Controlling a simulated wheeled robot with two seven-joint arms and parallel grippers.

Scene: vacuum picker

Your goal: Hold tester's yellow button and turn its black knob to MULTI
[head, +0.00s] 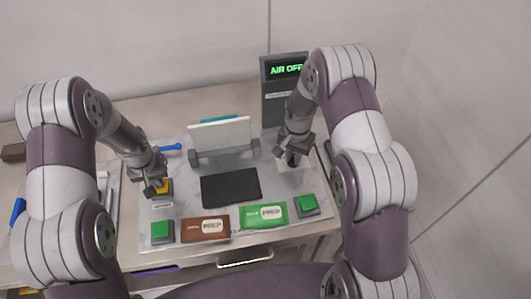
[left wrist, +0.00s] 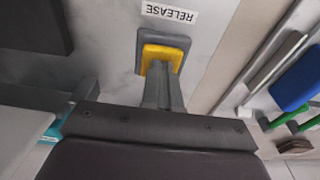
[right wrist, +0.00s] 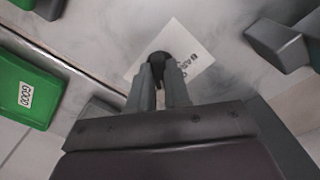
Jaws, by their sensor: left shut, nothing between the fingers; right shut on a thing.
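The yellow button (head: 164,184) sits in a grey square base at the left of the light panel; the left wrist view shows it (left wrist: 152,52) beside a RELEASE label. My left gripper (left wrist: 163,72) is shut and empty, its fingertips on or right over the button; I cannot tell how far it is pressed. The black knob (right wrist: 165,55) sits on a white square label at the right of the panel. My right gripper (right wrist: 161,75) is shut on the knob. Label letters like "BAS" show; the rest is hidden. MULTI cannot be read.
A black pad (head: 231,187) lies mid-panel. A white plate (head: 220,135) stands behind.

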